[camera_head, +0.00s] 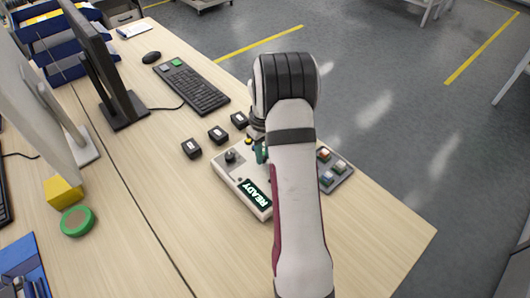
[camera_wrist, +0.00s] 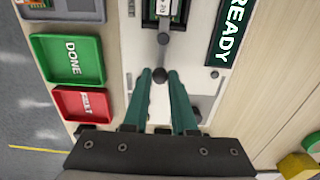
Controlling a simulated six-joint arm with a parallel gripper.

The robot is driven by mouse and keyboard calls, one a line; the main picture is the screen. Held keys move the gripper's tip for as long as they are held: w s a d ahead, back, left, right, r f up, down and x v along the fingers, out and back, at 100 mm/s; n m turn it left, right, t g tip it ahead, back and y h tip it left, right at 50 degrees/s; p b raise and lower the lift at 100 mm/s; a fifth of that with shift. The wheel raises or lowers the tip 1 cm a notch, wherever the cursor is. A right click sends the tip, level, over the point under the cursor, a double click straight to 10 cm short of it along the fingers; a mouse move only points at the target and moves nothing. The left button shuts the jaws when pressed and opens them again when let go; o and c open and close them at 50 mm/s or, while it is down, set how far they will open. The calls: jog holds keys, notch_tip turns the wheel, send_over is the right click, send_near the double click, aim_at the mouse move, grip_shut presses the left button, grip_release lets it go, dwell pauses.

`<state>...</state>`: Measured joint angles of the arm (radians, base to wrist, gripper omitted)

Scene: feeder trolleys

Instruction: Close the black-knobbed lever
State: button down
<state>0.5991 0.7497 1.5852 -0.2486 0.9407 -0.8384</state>
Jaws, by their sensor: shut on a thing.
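The black-knobbed lever (camera_wrist: 161,74) shows in the wrist view as a grey arm with a round dark knob on a pale panel (camera_wrist: 133,42). My gripper (camera_wrist: 161,80) has its teal fingers on either side of the knob and is shut on it. In the head view my gripper (camera_head: 260,152) is over the far right part of the pale control box (camera_head: 236,185), and my arm hides the lever there. A lit READY display (camera_wrist: 231,30) is on the panel to the right of the lever; it also shows in the head view (camera_head: 257,194).
A green DONE tray (camera_wrist: 70,60) and a red tray (camera_wrist: 82,103) lie left of the panel in the wrist view. Several small black boxes (camera_head: 191,148) and a keyboard (camera_head: 192,88) lie beyond the control box. The desk's front right is clear.

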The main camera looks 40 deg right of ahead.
dwell(0.5)
jog(key=c, duration=0.7)
grip_release()
notch_tip(320, 180, up, 16)
jog(key=shift+f, duration=0.1)
